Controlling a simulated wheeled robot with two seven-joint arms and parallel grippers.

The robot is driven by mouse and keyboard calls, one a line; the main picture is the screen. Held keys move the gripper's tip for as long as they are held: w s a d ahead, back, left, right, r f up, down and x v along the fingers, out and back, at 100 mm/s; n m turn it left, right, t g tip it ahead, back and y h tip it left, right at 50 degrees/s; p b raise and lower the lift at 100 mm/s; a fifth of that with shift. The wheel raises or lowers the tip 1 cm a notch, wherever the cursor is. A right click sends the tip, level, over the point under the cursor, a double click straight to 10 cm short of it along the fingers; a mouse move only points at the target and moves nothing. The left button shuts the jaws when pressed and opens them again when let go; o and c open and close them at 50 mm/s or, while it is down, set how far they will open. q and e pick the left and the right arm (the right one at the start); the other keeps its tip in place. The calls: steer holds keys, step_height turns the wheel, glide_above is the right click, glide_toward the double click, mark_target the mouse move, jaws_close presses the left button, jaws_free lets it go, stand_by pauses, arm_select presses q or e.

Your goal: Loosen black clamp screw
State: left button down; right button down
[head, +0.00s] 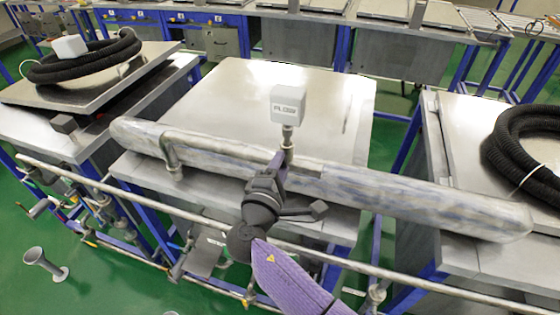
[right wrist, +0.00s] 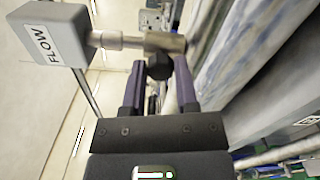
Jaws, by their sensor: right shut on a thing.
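The black clamp screw (right wrist: 159,67) shows in the right wrist view as a small dark knob on a metal fitting (right wrist: 164,42). My right gripper (right wrist: 159,80) has its two purple-grey fingers closed on either side of it. A white box marked FLOW (right wrist: 55,40) sits at the end of the metal stem from that fitting. In the head view the box (head: 288,104) stands upright above the large pipe, and my right gripper (head: 279,162) is at the stem just below it. The screw is hidden there by the gripper. My left gripper is not in view.
A large silver-wrapped pipe (head: 400,196) runs across the front of a steel tank lid (head: 235,95), close behind my right gripper. A thin rail (head: 130,194) runs in front. Black hose coils lie on the left (head: 85,62) and right (head: 525,150) units.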

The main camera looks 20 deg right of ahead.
steer(key=shift+n, duration=0.6)
steer(key=shift+n+p, duration=0.3)
steer(key=shift+p, duration=0.05)
steer(key=shift+c, duration=1.8)
jaws_free()
